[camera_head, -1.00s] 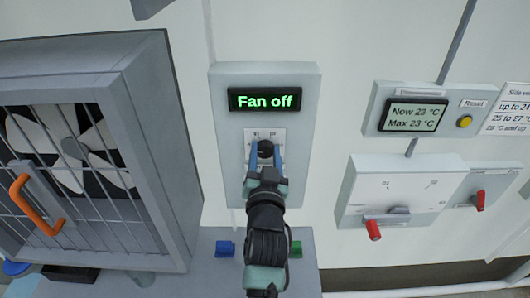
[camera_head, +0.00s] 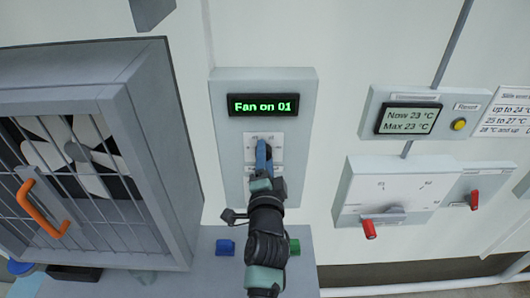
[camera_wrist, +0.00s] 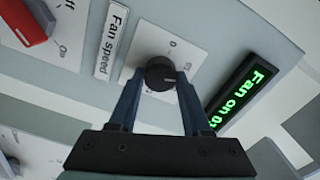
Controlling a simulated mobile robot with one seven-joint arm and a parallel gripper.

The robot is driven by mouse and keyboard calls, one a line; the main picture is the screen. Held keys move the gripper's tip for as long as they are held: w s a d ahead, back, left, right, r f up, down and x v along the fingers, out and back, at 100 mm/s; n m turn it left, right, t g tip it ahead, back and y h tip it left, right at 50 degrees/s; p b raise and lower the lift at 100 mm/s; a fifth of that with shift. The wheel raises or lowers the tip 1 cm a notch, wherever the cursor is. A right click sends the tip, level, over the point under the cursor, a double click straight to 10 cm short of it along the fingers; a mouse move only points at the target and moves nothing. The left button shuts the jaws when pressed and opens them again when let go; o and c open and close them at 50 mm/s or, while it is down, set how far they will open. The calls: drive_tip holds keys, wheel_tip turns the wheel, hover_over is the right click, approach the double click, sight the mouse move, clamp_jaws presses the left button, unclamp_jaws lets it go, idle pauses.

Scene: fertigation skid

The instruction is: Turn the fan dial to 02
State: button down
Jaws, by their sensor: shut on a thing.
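In the head view my gripper (camera_head: 264,150) is turned and hides most of the dial. The display (camera_head: 263,105) above it reads "Fan on 01" in green. The same display (camera_wrist: 242,91) shows at the right in the wrist view. Most scale marks around the dial are too small or hidden to read.
A caged fan (camera_head: 75,155) with an orange handle (camera_head: 38,207) stands at the left.

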drive_tip(key=shift+f+m+p, duration=0.15)
drive_tip(key=shift+m+p, duration=1.4)
drive_tip(key=shift+m, duration=3.35)
drive_tip(key=shift+c, duration=1.7)
unclamp_jaws()
drive_tip(key=s+p, duration=0.5)
drive_tip(key=s, duration=0.8)
drive_tip(key=shift+p, duration=0.35)
